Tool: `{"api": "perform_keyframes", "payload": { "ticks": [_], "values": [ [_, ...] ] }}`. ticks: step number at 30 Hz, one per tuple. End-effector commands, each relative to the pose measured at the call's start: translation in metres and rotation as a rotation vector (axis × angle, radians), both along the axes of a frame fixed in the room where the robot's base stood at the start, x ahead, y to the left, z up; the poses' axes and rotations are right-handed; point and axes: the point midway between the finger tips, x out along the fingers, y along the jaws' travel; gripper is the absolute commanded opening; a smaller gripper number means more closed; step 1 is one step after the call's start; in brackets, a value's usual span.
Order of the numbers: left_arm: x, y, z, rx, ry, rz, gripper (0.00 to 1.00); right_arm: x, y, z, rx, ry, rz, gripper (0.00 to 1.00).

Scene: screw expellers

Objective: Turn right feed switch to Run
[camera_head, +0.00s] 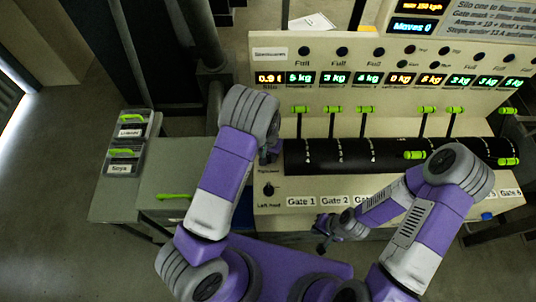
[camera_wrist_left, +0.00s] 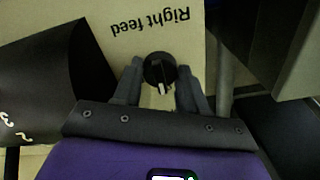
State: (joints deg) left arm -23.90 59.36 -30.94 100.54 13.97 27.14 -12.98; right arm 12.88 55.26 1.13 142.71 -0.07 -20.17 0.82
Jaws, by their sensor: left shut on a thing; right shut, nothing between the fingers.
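The right feed switch (camera_wrist_left: 159,69) is a round black knob on a cream panel, with the label "Right feed" (camera_wrist_left: 150,20) upside down above it in the left wrist view. Its pale pointer points down in that view, away from the label. My left gripper (camera_wrist_left: 160,82) has one finger on each side of the knob and is shut on it. In the head view my left gripper (camera_head: 268,153) is at the left end of the panel, and my arm hides the knob. My right gripper (camera_head: 323,237) is shut and empty below the gate labels.
The left feed knob (camera_head: 268,190) sits just below on the same panel. A long black cylinder (camera_head: 340,155) with green-handled levers lies to the right. A grey cabinet (camera_head: 165,180) and labelled bins (camera_head: 128,145) stand to the left.

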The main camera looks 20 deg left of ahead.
Motion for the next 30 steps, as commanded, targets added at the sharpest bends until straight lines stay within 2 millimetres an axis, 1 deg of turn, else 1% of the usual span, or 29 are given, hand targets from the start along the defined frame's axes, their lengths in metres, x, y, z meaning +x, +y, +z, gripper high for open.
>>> {"api": "perform_keyframes", "payload": {
  "ticks": [5, 11, 21, 30],
  "values": [
    [0.000, 0.000, 0.000, -0.001, 0.000, -0.040, 0.11, 0.000, 0.000, -0.004, 0.000, 0.000, 0.000, 0.00],
    [0.000, 0.000, -0.001, -0.002, -0.001, -0.155, 0.11, 0.000, 0.000, -0.012, 0.000, 0.000, 0.000, 0.00],
    [0.001, 0.001, -0.002, -0.001, -0.002, -0.463, 0.11, 0.000, 0.000, -0.032, 0.000, 0.000, 0.000, 0.00],
    [0.001, 0.001, -0.001, 0.000, -0.002, -0.738, 0.11, 0.000, 0.000, -0.046, 0.000, 0.000, 0.000, 0.00]
  ]
}}
